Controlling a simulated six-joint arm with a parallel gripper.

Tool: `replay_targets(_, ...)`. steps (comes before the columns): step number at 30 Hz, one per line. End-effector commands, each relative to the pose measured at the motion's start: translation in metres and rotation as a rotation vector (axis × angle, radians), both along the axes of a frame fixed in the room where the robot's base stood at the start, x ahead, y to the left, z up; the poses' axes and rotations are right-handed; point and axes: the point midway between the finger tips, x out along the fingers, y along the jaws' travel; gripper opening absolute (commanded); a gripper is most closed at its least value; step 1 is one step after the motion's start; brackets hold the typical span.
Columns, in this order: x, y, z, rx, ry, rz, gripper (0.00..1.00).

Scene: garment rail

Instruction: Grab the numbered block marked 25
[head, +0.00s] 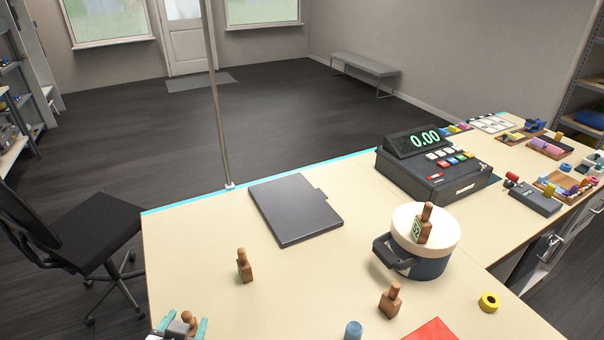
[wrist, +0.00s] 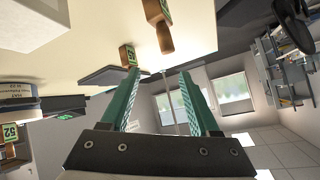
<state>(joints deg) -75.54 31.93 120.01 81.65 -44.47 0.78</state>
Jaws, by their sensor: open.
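Wooden blocks with knob handles and green number labels stand about. One stands on the lid of a pot; its green-labelled face shows in the head view (head: 422,232). In the upside-down wrist view this block (wrist: 10,133) seems to read 25, though the digits are small. Another block stands at the table's middle left (head: 244,266), one nearer right (head: 390,300), and one by my gripper (head: 187,317). Two labelled blocks (wrist: 128,56) (wrist: 160,28) show in the wrist view, numbers unclear. My gripper (head: 186,323) is open at the front left, far from the pot, its teal fingers apart.
The white-lidded pot (head: 428,267) stands right of centre. A grey flat plate (head: 296,210) lies behind the left blocks. A cash register (head: 435,175) stands at the back right. Yellow tape (head: 488,302), a blue cylinder (head: 353,331) and a red sheet (head: 432,332) lie in front.

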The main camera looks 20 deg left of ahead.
Motion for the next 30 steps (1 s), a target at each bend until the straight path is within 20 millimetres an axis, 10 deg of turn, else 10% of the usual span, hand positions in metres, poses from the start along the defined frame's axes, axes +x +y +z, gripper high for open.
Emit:
replay_targets(3, -0.050, 0.011, -0.029, -0.138, -0.215, 0.015, 0.62)
replay_targets(8, -0.071, 0.008, -0.037, -0.219, -0.355, 0.017, 0.62)
replay_targets(30, 0.062, 0.047, -0.096, -0.222, -0.360, 0.014, 0.62)
